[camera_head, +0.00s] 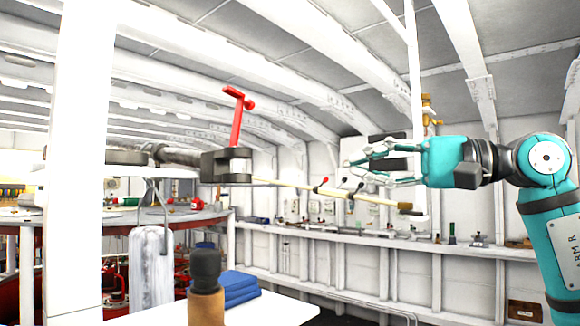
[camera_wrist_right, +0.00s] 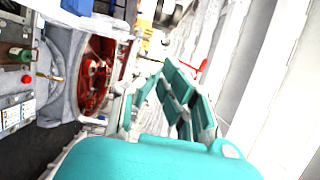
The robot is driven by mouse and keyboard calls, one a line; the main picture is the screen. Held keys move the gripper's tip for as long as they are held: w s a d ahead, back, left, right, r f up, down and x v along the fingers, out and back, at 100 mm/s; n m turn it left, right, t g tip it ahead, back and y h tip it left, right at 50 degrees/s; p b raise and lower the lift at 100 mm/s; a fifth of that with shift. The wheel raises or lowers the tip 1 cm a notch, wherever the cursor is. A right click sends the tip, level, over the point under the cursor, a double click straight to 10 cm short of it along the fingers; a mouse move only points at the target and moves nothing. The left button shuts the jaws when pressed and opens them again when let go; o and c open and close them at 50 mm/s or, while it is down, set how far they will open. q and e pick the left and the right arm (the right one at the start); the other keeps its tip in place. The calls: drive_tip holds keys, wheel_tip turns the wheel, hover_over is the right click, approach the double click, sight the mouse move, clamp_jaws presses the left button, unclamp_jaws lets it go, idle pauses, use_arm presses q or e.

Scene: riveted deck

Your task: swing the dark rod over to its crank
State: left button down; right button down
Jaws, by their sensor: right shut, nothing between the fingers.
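A red crank-shaped handle (camera_head: 236,112) stands up from a dark block (camera_head: 226,166) left of centre in the head view. A dark grey shaft (camera_head: 182,155) runs into the block from the left. A long thin pale rod (camera_head: 340,193) with a dark tip (camera_head: 405,206) reaches right and down from the block. I cannot tell for sure which part is the dark rod. My right gripper (camera_head: 358,166) is shut and empty, pointing left, just above the pale rod in the picture. Its teal fingers also show in the right wrist view (camera_wrist_right: 188,100). My left gripper is out of view.
A white post (camera_head: 80,160) stands at the left. A shelf (camera_head: 370,239) with small items lines the back wall. Red machinery (camera_wrist_right: 95,75) shows in the wrist view.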

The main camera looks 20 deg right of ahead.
drive_tip(key=s+a+p+x, duration=0.1)
drive_tip(key=p+x, duration=0.3)
drive_tip(key=x, duration=0.9)
drive_tip(key=shift+s+a+p, duration=0.3)
drive_tip(key=shift+s+a, duration=0.05)
drive_tip(key=shift+s, duration=0.3)
drive_tip(key=shift+w, duration=0.1)
